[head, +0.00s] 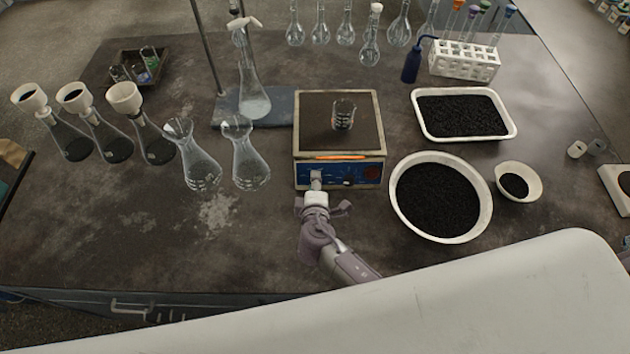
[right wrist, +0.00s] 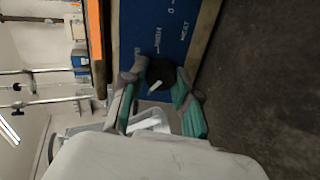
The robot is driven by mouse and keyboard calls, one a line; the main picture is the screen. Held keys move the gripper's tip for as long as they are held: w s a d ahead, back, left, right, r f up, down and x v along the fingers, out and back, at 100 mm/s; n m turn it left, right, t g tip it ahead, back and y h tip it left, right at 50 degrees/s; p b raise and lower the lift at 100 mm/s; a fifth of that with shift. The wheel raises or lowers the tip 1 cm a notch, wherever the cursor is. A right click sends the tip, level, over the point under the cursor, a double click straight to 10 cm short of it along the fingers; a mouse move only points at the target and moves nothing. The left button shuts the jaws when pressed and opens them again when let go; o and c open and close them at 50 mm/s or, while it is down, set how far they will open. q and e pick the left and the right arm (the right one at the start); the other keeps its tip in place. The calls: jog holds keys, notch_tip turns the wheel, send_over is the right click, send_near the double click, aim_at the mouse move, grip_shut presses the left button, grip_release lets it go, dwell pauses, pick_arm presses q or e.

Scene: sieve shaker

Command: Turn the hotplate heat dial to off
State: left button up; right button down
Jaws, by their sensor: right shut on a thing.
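The hotplate (head: 306,113) stands in the middle of the table, with a small beaker (head: 343,115) on its dark top. Its blue front panel (head: 327,173) faces me and carries the controls; an orange glowing strip runs above it. My right gripper (head: 316,182) reaches the left part of this panel. In the right wrist view the panel (right wrist: 185,25) shows the word HEAT, and my right gripper (right wrist: 158,95) has its teal-padded fingers on both sides of the black heat dial (right wrist: 160,72), which has a white pointer mark. The fingers are closed on the dial. My left gripper is not in view.
Two glass flasks (head: 250,165) stand left of the hotplate. A round bowl of black grains (head: 398,215) and a white tray of black grains (head: 420,125) stand to its right. A stand with a flask (head: 253,100) is behind left. The table front is mostly clear.

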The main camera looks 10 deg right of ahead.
jog(key=shift+n+p, duration=0.45)
jog(key=shift+n, duration=1.35)
jog(key=c, duration=0.9)
grip_release()
jog(key=shift+o, duration=0.2)
jog(key=v, duration=1.2)
jog(key=shift+a+f, duration=0.1)
